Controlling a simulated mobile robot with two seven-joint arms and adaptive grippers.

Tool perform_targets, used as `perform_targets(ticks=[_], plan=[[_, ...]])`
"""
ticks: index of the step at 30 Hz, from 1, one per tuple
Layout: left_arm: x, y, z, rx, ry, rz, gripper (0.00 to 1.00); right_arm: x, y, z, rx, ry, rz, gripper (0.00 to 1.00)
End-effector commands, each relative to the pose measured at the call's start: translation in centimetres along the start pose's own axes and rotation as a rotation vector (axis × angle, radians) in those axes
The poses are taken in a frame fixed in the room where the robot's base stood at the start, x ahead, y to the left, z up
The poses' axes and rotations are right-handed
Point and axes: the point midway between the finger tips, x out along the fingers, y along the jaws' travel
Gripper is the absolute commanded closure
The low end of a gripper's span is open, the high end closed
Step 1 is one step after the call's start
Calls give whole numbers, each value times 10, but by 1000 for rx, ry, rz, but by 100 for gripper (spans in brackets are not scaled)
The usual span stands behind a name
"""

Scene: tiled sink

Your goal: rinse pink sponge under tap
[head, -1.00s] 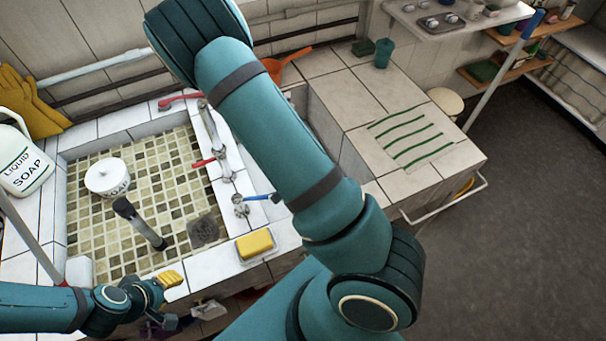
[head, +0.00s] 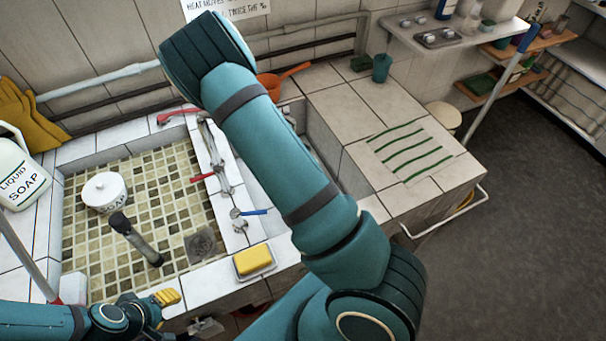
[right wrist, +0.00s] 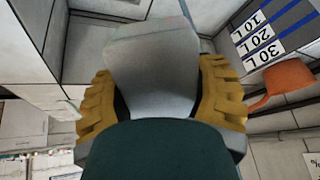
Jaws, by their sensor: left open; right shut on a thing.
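No pink sponge can be made out in either view. The metal tap (head: 217,165) with red and blue handles stands on the divider right of the tiled basin (head: 150,195). My left gripper (head: 168,298), yellow-tipped, is open and empty at the basin's front edge. My right arm crosses the middle of the head view, and its gripper is hidden there. In the right wrist view my right gripper (right wrist: 160,95) has its yellow fingers apart on either side of a pale grey thing (right wrist: 152,60), which it is shut on. I cannot tell what that thing is.
A yellow sponge (head: 253,260) lies in a dish on the front rim. A soap jug (head: 20,178) stands at left. The tiled counter (head: 350,105) at right is mostly clear.

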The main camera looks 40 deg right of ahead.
Motion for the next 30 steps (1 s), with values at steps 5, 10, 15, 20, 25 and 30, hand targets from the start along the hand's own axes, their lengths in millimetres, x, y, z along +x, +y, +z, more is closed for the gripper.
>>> perform_targets(ticks=[5,10,15,20,25,30], plan=[[5,-2,1,0,0,-1,57,11,-11,-8,1,2,-1,67],[10,-3,1,0,0,-2,57,19,-20,-16,1,2,-1,67],[13,-4,1,0,0,-3,57,24,-27,-21,0,2,-1,67],[14,-5,2,0,0,-3,57,27,-30,-24,1,2,0,67],[14,-5,2,0,0,-3,57,27,-30,-25,0,1,0,67],[14,-5,2,0,0,-3,57,27,-30,-25,0,1,0,67]])
